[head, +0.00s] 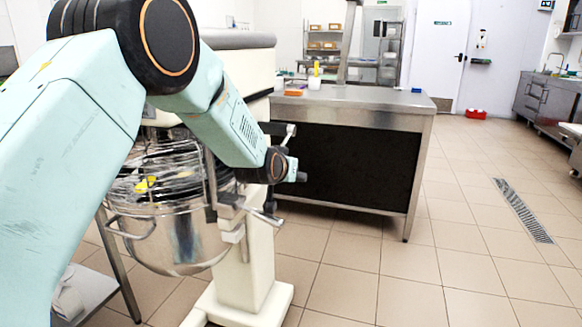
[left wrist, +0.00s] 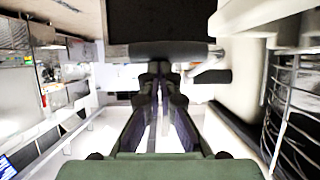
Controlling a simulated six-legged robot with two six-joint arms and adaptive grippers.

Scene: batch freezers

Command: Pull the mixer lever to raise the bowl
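The mixer stands at the left of the head view, with a cream column (head: 256,262) and a steel bowl (head: 170,240) under a wire guard. A metal lever (head: 262,214) sticks out beside the column, low and right of the bowl. My left gripper (head: 294,172) is above and right of this lever, partly hidden by my arm. In the left wrist view its fingers (left wrist: 163,78) reach forward with a narrow gap between them. A dark bar (left wrist: 165,49) lies across just past the tips. Contact or grip on it cannot be made out. My right gripper is out of view.
A steel table (head: 375,98) with a dark front panel stands just behind the gripper. A white container (head: 314,82) is on it. Shelves (head: 385,55) and a door (head: 440,45) are at the back. The tiled floor at right is clear, with a drain grate (head: 522,210).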

